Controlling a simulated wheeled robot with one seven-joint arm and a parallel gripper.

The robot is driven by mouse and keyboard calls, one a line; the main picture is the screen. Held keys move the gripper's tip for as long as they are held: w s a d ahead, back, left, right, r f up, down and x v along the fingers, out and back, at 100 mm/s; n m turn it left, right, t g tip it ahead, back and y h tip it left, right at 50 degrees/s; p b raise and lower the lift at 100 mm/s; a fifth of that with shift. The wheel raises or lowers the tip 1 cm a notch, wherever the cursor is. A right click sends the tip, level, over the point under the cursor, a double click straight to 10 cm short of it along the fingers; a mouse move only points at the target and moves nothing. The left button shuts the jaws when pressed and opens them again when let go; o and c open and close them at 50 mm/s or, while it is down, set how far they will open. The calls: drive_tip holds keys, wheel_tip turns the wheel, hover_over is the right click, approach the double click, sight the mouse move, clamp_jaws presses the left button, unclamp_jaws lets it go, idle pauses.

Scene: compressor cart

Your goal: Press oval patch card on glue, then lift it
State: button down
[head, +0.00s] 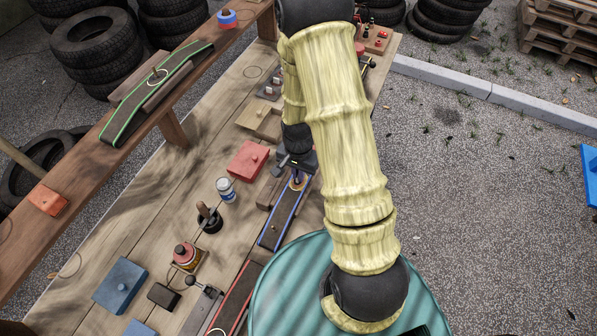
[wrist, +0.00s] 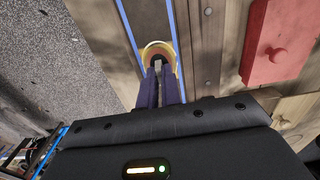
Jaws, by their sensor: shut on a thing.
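The oval patch card (wrist: 157,48) shows in the wrist view as a small rounded piece with a pale yellow rim and a reddish inner ring. My gripper (wrist: 158,72) is shut on its dark middle part, and the fingers hide some of it. The card is over a dark strip with blue edges (wrist: 150,18). In the head view my gripper (head: 297,177) is at the far end of that strip (head: 279,216), with a bit of the card's tan edge showing below it. I cannot tell whether the card touches the strip. Any glue under it is hidden.
A red lidded box (head: 248,160), a small white-and-blue can (head: 226,188), a brush in a dark pot (head: 209,218) and a red-topped tin (head: 186,256) stand left of the strip. A red-edged strip (head: 238,297) lies nearer. A raised wooden shelf (head: 90,165) runs along the left.

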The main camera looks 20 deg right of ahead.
drive_tip(key=shift+f, duration=0.3)
drive_tip(key=shift+r, duration=0.1)
idle(0.8)
drive_tip(key=shift+r+p, duration=3.1)
drive_tip(key=shift+r, duration=0.85)
drive_tip(key=shift+f, duration=0.1)
